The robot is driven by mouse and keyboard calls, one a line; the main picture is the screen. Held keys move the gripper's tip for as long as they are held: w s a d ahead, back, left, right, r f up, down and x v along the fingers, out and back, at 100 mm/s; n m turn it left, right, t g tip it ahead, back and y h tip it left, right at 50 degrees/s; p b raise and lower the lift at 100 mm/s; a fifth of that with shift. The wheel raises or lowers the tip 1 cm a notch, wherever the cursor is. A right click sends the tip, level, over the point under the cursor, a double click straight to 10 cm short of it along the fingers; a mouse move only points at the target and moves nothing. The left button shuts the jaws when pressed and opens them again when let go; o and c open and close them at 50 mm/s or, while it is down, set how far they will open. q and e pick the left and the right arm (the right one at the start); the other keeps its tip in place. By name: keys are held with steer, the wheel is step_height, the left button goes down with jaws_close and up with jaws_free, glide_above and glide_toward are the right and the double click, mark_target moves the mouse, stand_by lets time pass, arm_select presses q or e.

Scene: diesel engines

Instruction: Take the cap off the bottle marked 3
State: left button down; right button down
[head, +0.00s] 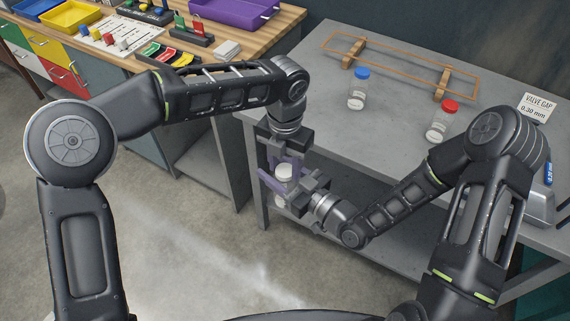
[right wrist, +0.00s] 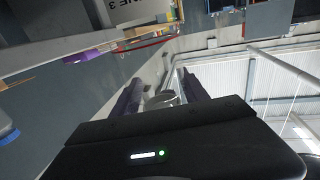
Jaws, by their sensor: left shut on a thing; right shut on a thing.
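A clear bottle with a white cap (head: 284,170) is held in the air between my two grippers, in front of the grey table's near edge. My left gripper (head: 286,163) comes down from above and is shut on the white cap. My right gripper (head: 282,186) comes from the lower right and is shut on the bottle's body, which is mostly hidden by the fingers. In the right wrist view, a pale rounded part of the held item (right wrist: 164,98) shows between the purple fingers. I cannot read a number on the bottle.
A blue-capped bottle (head: 357,88) and a red-capped bottle (head: 441,121) stand on the grey table (head: 395,140). A wooden rack (head: 400,66) is behind them. A valve gap sign (head: 537,107) is at the right. A wooden bench (head: 262,42) with trays and parts is at back left.

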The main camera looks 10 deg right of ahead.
arm_select(q)
steer(key=n, duration=0.3)
steer(key=c, duration=0.8)
jaws_free()
steer(key=shift+r, duration=2.35)
steer(key=shift+c, duration=0.2)
steer(key=shift+c, duration=0.6)
step_height(320, 180, up, 3)
steer(key=m, duration=0.3)
steer(key=shift+r, duration=0.2)
steer(key=shift+c, duration=0.2)
steer(key=shift+f, duration=0.1)
